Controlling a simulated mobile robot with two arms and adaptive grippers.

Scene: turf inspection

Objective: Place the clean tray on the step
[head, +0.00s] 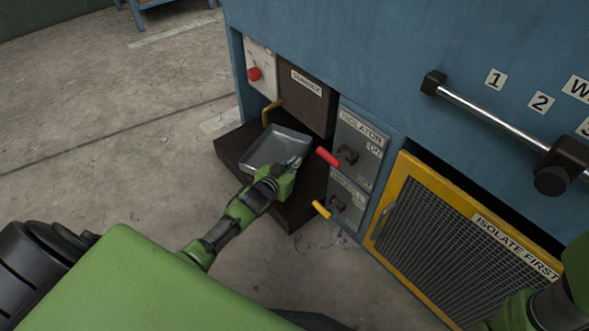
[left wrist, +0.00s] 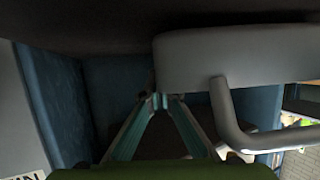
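The clean tray (head: 272,152) is a shallow grey metal pan in the head view. It is over the dark step (head: 232,150) at the foot of the blue machine; whether it rests on it or hovers just above I cannot tell. My left gripper (head: 294,164) is at the tray's near right corner. In the left wrist view, the fingertips (left wrist: 160,101) come together at the end of a grey rounded piece (left wrist: 235,55), which appears to be the tray. The grip itself is partly hidden. My right gripper is out of view.
Red (head: 328,157) and yellow (head: 321,209) handles stick out from the isolator panels right of the step. A yellow-framed grille (head: 440,240) and a black-ended rail (head: 490,115) lie further right. Concrete floor (head: 120,160) is open at the left.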

